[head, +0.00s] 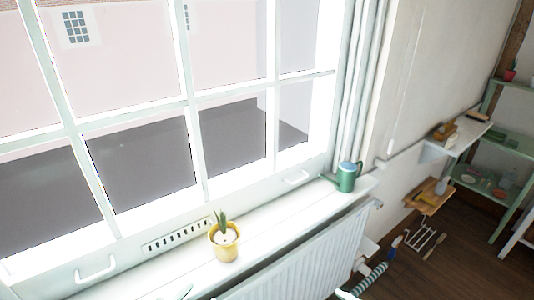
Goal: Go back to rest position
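Neither of my grippers can be made out in the head view. A small pale shape at the bottom edge, right of the middle, is cut off, and I cannot tell what it is. The white window sill (290,222) runs diagonally below the large paned window (190,105). A yellow pot (225,247) with a green plant stands upright on the sill. A green watering can (345,177) stands at the sill's far right end.
A white radiator (310,258) hangs under the sill. To the right are a wall shelf (458,138) with small items, a green shelf rack (495,150) and hand tools (425,240) near the wall. Dark wooden floor (455,262) shows at the lower right.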

